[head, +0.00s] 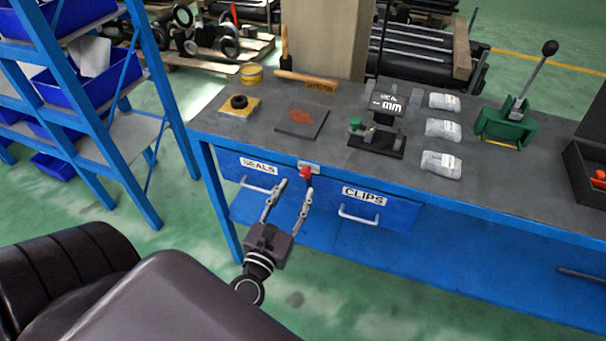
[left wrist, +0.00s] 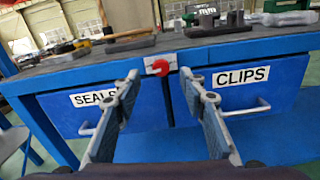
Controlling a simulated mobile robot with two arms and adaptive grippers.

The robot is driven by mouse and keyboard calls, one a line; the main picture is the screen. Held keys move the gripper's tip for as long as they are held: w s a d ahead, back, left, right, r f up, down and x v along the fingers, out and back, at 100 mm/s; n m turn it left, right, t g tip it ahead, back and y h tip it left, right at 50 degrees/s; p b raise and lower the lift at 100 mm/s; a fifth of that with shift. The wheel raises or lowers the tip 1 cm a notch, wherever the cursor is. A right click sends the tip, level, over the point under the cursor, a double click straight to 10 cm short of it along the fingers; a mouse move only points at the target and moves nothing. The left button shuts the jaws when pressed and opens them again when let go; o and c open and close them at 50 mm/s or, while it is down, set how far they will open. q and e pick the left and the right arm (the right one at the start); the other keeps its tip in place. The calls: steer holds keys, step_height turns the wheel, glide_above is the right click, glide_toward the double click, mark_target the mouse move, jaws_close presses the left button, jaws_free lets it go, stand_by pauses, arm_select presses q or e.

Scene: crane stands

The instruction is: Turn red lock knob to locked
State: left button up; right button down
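The red lock knob (head: 306,172) sits on a small pale plate at the bench's front edge, between the SEALS drawer (head: 231,167) and the CLIPS drawer (head: 392,211). In the left wrist view the knob (left wrist: 158,67) is a round red shape ahead, between the fingers. My left gripper (head: 295,182) is open, with its fingertips spread to either side of the knob in the head view. In the left wrist view the gripper (left wrist: 158,74) appears empty, and I cannot tell whether either finger touches the knob. Both drawers look shut. My right gripper is not in view.
A blue shelf rack (head: 88,150) stands at the left. Floor before the drawers is clear.

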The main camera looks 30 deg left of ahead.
mark_target(305, 175)
arm_select(q)
steer(key=p+x, duration=0.1)
steer(key=x, duration=0.5)
steer(key=shift+w, duration=0.15)
jaws_close()
